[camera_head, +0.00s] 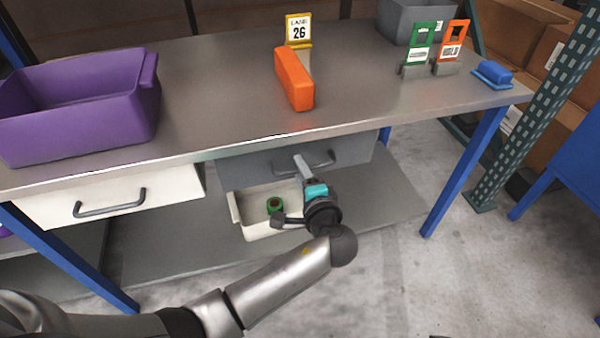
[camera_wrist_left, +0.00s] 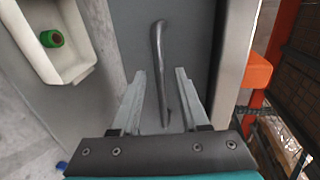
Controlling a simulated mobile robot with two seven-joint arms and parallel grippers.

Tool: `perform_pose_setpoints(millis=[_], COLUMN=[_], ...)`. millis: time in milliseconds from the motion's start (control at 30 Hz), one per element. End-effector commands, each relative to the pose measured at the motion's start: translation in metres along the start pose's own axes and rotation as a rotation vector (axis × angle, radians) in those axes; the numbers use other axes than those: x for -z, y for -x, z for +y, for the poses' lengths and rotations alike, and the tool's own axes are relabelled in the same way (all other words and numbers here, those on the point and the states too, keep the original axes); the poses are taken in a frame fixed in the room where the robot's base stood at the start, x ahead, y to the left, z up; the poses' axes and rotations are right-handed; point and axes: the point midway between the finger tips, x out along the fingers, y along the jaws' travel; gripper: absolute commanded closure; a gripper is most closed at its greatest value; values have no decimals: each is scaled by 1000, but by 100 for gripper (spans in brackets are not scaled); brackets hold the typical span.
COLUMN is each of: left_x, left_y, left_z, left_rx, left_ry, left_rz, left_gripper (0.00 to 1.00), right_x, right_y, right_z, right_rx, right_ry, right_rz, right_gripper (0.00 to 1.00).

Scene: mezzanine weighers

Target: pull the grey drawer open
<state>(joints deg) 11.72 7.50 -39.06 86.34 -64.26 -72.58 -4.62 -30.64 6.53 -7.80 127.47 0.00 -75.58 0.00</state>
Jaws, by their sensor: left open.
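The grey drawer (camera_head: 350,151) is under the bench top, right of the white drawer, and its front looks flush with the bench. Its dark bar handle (camera_head: 318,162) shows beside my left gripper (camera_head: 300,166). In the left wrist view the handle (camera_wrist_left: 157,60) runs up the picture, its near end between the two fingers of my left gripper (camera_wrist_left: 160,78). The fingers are apart, one on each side of the handle, and do not look closed on it. Whether either finger touches it I cannot tell. My right gripper is not in view.
A white drawer (camera_head: 110,196) sits to the left. A white bin (camera_head: 262,222) holding a green roll (camera_head: 275,205) stands on the shelf below. On the bench are a purple crate (camera_head: 78,105), an orange block (camera_head: 294,80) and sign holders. A blue bench leg (camera_head: 463,170) stands right.

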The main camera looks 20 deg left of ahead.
Motion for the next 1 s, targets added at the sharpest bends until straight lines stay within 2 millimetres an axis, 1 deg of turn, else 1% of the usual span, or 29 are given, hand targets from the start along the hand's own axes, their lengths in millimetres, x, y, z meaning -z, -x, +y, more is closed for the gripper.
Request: perform_pose_setpoints(millis=[33,167,467,800,867,1000], left_x=[0,0,0,0,0,0], left_y=[-4,-8,-9,-9,-9,-9], left_z=[1,0,0,0,0,0], left_rx=[0,-1,-1,-1,-1,-1], left_ry=[0,0,0,0,0,0], left_rz=[-1,-1,0,0,0,0], left_gripper=[55,55,55,94,100,100], right_x=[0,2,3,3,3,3], right_y=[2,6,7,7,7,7], right_z=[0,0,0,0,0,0], right_rx=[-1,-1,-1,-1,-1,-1], right_ry=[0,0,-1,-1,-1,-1], right_rz=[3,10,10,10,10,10], right_gripper=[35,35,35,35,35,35])
